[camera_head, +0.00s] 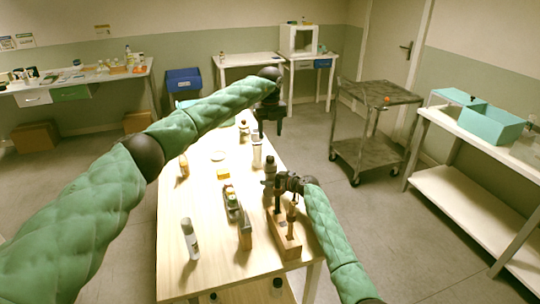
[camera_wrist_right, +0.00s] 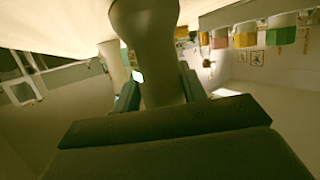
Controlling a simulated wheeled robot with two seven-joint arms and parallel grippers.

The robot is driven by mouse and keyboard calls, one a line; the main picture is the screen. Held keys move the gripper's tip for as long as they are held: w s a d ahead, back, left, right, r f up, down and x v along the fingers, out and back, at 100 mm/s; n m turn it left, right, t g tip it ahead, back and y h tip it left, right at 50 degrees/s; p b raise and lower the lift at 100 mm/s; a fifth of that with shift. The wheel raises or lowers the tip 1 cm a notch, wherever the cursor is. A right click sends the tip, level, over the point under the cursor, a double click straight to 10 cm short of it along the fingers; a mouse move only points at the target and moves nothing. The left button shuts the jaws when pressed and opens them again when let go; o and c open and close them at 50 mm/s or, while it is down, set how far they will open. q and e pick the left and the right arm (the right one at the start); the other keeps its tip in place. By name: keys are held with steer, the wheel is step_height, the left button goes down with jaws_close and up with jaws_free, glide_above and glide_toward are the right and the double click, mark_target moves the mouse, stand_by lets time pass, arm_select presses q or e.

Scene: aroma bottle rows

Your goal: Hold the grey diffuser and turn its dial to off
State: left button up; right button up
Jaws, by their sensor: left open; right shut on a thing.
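A grey, rounded-top object, which looks like the grey diffuser (camera_head: 269,163), stands upright near the right side of the wooden table. My right gripper (camera_head: 271,184) is shut on it from the side. In the right wrist view the grey body (camera_wrist_right: 148,50) stands between the two fingers. My left gripper (camera_head: 269,130) is open and empty, pointing down above the table and higher than the diffuser. The dial is too small or hidden to make out, so its setting cannot be told.
A pale cylinder (camera_head: 257,156) stands just left of the diffuser. A wooden block rack (camera_head: 287,244) with dark bottles is in front of my right gripper.

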mark_target(270, 157)
arm_select(q)
step_height(270, 157, down, 11)
steer(key=shift+r, duration=0.2)
steer(key=shift+c, duration=0.4)
steer(key=c, duration=0.9)
steer(key=shift+m, duration=0.3)
steer(key=m, duration=0.3)
steer(key=shift+m, duration=2.6)
steer(key=o, duration=1)
